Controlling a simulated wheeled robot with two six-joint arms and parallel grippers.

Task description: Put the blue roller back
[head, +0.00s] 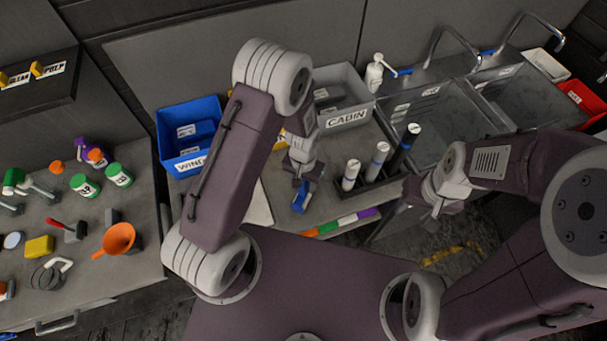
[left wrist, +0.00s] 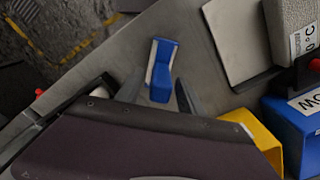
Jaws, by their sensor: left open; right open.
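A small blue piece with a pale grey side (head: 301,197) lies near the front edge of the grey worktop; I cannot tell for sure whether it is the blue roller. My left gripper (head: 298,178) is right above it, pointing down. In the left wrist view the blue piece (left wrist: 161,72) shows just beyond the open fingers (left wrist: 158,92), between their lines, and its lower end is close to them. I cannot tell whether they touch it. My right gripper (head: 436,206) is open and empty to the right, in front of the dark rack.
A blue bin (head: 188,135) and a grey bin marked CABIN (head: 342,97) stand behind. A dark rack (head: 372,190) holds upright rolls; sinks (head: 430,120) lie to the right. Coloured strips (head: 340,222) line the worktop's front edge. A left bench (head: 90,280) holds several tools and an orange funnel (head: 119,240).

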